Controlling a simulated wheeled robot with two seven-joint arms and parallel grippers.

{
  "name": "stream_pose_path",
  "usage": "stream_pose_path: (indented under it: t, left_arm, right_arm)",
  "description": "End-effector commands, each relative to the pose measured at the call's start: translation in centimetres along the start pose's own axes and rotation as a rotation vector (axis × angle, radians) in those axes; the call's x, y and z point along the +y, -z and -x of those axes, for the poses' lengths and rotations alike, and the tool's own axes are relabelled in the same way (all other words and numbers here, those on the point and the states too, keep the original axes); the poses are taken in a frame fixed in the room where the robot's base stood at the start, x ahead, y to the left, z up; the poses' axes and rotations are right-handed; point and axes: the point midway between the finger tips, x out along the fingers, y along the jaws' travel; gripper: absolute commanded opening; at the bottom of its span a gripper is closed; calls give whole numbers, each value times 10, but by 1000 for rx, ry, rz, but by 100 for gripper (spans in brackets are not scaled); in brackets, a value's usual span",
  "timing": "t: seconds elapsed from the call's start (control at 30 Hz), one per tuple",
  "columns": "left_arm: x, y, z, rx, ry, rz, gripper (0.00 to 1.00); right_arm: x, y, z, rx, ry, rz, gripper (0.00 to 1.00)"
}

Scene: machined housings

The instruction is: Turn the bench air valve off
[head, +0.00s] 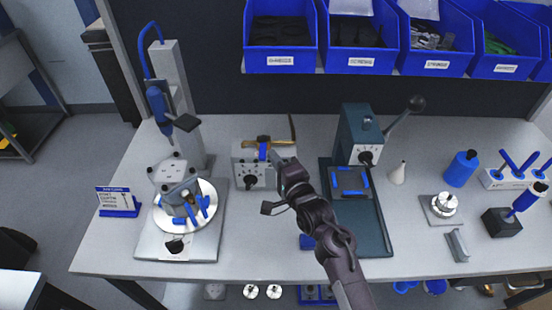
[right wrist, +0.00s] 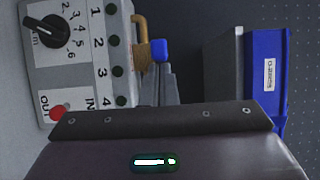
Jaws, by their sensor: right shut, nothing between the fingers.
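The bench air valve is a brass fitting (head: 280,140) with a blue handle (head: 263,151), on top of a light grey box at the back middle of the bench. In the head view the handle appears to stand across the brass pipe. In the right wrist view the brass (right wrist: 141,35) and the blue handle end (right wrist: 160,50) show just beyond my fingertips. My right gripper (head: 274,158) is shut and empty, close to the handle. It also shows in the right wrist view (right wrist: 160,72). I cannot tell whether it touches the handle. My left gripper is not in view.
The grey box (right wrist: 80,75) has a dial, numbered ports and a red button. A fixture with a round plate (head: 180,207) stands left, a green lever press (head: 358,135) right. Blue bins (head: 281,60) hang behind. The bench front (head: 260,255) has free room.

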Motion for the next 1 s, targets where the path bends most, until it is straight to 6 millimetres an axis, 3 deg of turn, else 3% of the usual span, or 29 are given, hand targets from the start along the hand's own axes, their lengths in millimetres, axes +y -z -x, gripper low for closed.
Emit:
stream_pose_path:
  t: [0.27, 0.7, 1.0]
  left_arm:
    - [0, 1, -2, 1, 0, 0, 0]
    - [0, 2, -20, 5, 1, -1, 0]
    - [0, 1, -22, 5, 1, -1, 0]
  right_arm:
    - [2, -6, 3, -13, -2, -2, 0]
    - [4, 1, 67, -2, -2, -2, 0]
    - [2, 4, 81, 4, -13, 13, 0]
